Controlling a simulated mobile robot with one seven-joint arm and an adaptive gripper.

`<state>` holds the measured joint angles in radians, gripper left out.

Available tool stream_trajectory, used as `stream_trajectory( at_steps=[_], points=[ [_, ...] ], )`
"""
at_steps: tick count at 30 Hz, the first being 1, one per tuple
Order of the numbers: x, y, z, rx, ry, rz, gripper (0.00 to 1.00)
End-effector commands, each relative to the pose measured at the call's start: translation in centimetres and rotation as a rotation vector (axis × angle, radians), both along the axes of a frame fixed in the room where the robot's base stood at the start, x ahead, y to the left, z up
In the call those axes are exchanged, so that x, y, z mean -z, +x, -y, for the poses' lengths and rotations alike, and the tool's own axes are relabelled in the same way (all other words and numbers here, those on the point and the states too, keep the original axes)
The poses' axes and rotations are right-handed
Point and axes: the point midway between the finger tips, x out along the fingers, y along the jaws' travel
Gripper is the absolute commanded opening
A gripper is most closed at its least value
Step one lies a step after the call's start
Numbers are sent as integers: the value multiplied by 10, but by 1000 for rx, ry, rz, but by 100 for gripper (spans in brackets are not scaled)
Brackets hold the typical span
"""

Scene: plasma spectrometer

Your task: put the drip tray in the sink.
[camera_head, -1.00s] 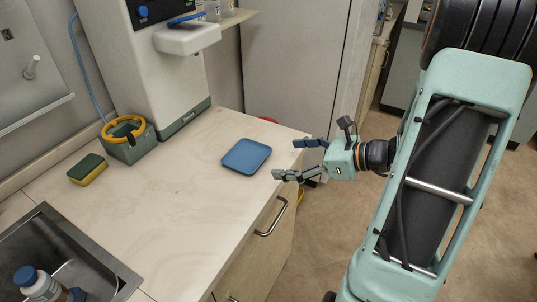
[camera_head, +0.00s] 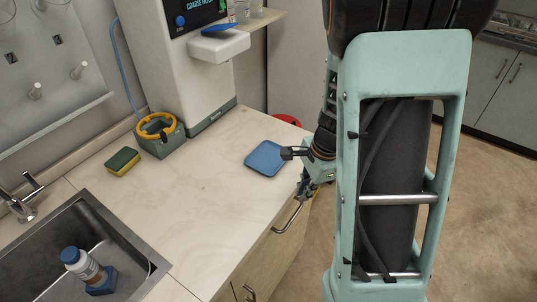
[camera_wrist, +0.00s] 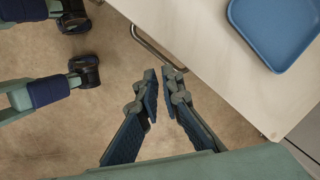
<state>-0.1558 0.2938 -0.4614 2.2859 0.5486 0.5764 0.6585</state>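The blue drip tray (camera_head: 265,159) is a shallow rounded square lying flat near the counter's right edge. It also shows in the wrist view (camera_wrist: 277,28) at the upper right, partly cut off. The sink (camera_head: 152,264) is a grey metal basin at the lower left of the head view. My gripper (camera_head: 296,172) is just beyond the counter's edge, beside the tray and apart from it. In the wrist view its fingers (camera_wrist: 160,74) are parted by a narrow gap, with floor and the counter's drawer handle behind them. It holds nothing.
A sponge (camera_head: 122,161) and a green box with a yellow ring (camera_head: 159,137) sit by the instrument (camera_head: 180,85). The counter (camera_head: 205,190) between tray and sink is clear.

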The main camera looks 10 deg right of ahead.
Motion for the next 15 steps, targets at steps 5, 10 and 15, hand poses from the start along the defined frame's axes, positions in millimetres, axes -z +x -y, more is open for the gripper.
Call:
stream_trajectory(
  at_steps=[5, 10, 15],
  points=[
    [-37, 28, -3, -206, -178, 100, 6],
    [-69, 58, -14, -377, -308, 211, 6],
    [-91, 78, -27, -483, -377, 291, 6]
  ],
)
